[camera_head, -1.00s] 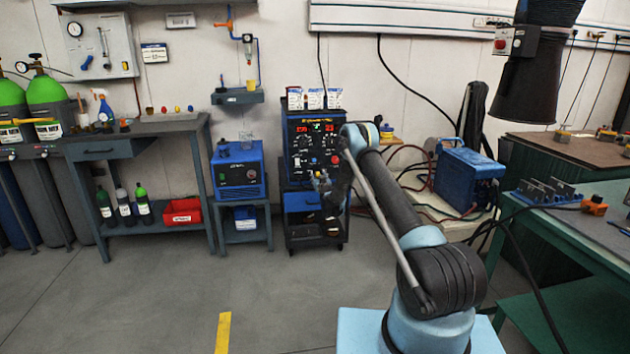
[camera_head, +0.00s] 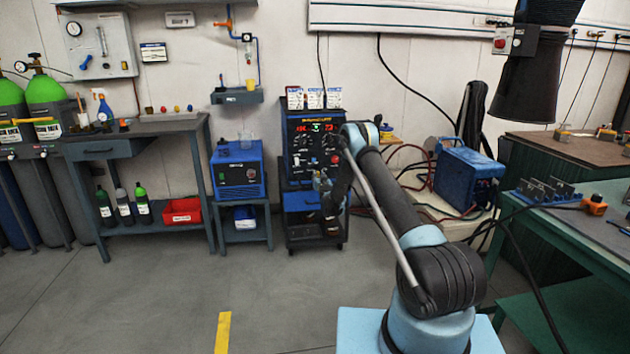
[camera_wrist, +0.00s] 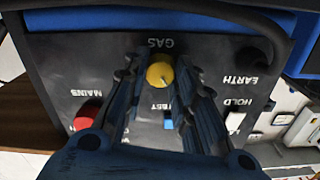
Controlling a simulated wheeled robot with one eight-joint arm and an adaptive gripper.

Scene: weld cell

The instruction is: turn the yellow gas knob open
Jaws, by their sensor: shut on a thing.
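The yellow gas knob (camera_wrist: 159,74) sits on the dark front panel under the upside-down word GAS in the wrist view. A pale mark runs across its face. My gripper (camera_wrist: 160,80) has its two blue and black fingers on either side of the knob, shut on it. In the head view my gripper (camera_head: 326,182) is small, in front of the lower part of the blue welding machine (camera_head: 287,143). The knob cannot be made out there.
The same panel carries a red MAINS knob (camera_wrist: 87,115), a blue switch (camera_wrist: 168,121) and a white HOLD switch (camera_wrist: 235,122). A blue box (camera_head: 238,176) stands on a stand left of the machine. Open floor (camera_head: 160,290) lies in front.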

